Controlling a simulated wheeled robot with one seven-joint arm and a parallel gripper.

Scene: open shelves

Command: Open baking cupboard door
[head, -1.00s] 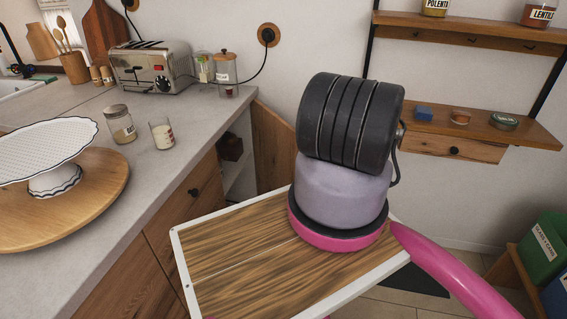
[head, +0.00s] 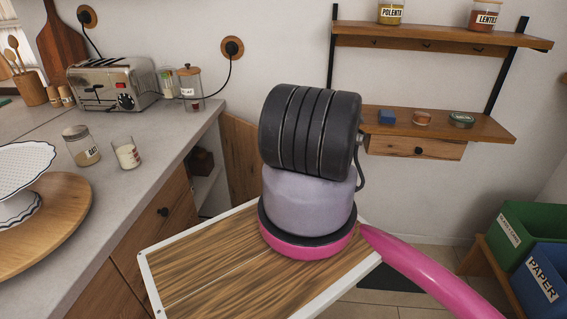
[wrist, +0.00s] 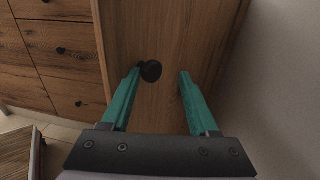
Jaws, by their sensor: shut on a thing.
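The cupboard door is a brown wood panel (wrist: 175,30) with a round black knob (wrist: 151,71) in the wrist view. My gripper (wrist: 160,74) has teal fingers on either side of the knob, against the door face. The knob sits close to the left finger, and a gap shows to its right. In the head view a wood panel (head: 240,155), seemingly this door, stands swung out beside an open cupboard bay (head: 205,175) with pale shelves. My gripper is hidden there behind my arm.
The counter (head: 130,150) on the left holds a toaster (head: 112,85), jars and a cake stand (head: 28,175). Wooden drawers (wrist: 65,65) lie left of the door. Wall shelves (head: 440,125) are at the right, with green (head: 525,228) and blue (head: 540,280) bins below.

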